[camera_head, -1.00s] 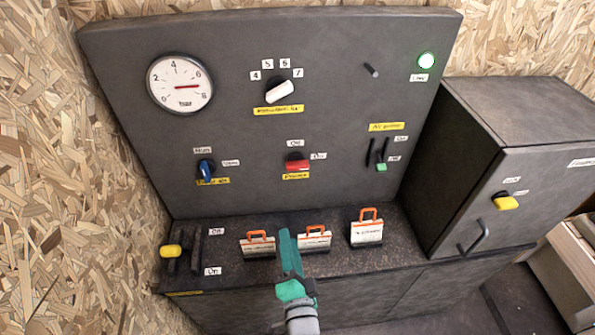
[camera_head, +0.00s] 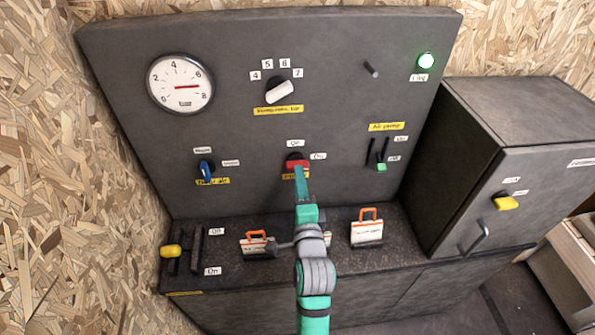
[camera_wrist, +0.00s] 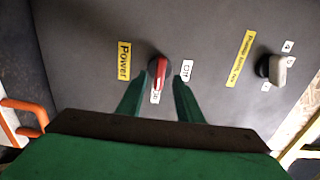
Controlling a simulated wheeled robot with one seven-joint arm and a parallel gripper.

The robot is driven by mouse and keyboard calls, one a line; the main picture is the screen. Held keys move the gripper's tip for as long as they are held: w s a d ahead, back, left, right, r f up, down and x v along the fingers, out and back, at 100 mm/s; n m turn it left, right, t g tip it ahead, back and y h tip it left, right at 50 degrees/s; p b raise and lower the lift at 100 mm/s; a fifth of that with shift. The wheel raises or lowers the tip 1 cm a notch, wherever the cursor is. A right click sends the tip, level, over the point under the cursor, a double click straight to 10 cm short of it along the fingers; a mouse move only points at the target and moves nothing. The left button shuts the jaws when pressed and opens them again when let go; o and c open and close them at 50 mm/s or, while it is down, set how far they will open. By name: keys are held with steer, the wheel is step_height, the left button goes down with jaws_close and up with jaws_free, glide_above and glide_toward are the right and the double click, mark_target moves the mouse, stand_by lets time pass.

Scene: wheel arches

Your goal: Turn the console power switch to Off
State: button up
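The console power switch is a red rotary handle (camera_head: 296,163) on the upright dark panel. In the wrist view the red handle (camera_wrist: 160,73) points toward the "On" label (camera_wrist: 155,97). The "Off" label (camera_wrist: 187,70) is to its right there; in the head view it sits above the switch (camera_head: 295,143). The yellow "Power" label (camera_wrist: 124,60) is beside the switch. My gripper (camera_wrist: 158,90) is open, with one green finger on each side of the handle and gaps visible. In the head view my gripper (camera_head: 301,178) reaches up from below and hides part of the power label.
A pneumatic knob (camera_head: 280,92) sits above the switch, a blue-handled switch (camera_head: 206,170) to the left, and an air pump lever (camera_head: 381,167) to the right. Orange-handled cases (camera_head: 367,230) stand on the ledge below. A green lamp (camera_head: 426,61) glows at upper right.

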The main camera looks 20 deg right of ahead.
steer(key=shift+x, duration=2.1)
jaws_close()
steer(key=shift+n, duration=9)
steer(key=shift+f, duration=0.1)
